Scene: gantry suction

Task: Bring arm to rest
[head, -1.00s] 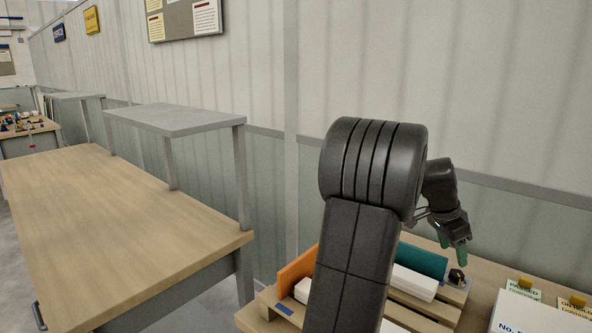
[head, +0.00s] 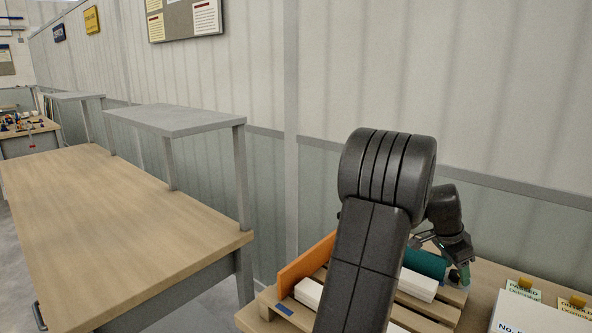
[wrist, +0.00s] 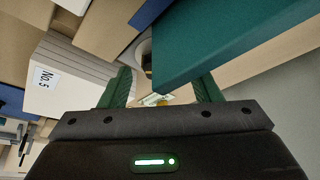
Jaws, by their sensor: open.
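My gripper (head: 461,275) hangs from my dark arm at the right of the head view, low beside the back right corner of a wooden pallet (head: 448,293). In the wrist view its two green fingers (wrist: 168,88) stand apart. A small dark item on a pale round base (wrist: 147,52) shows beyond the gap between them. I see nothing held. A teal block (head: 424,263) lies on the pallet just left of the gripper; it fills the upper right of the wrist view. My arm hides part of the pallet.
An orange board (head: 305,265) and white blocks (head: 418,284) are on the pallet. A long wooden bench (head: 120,215) at left has a bare top. A wall runs behind.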

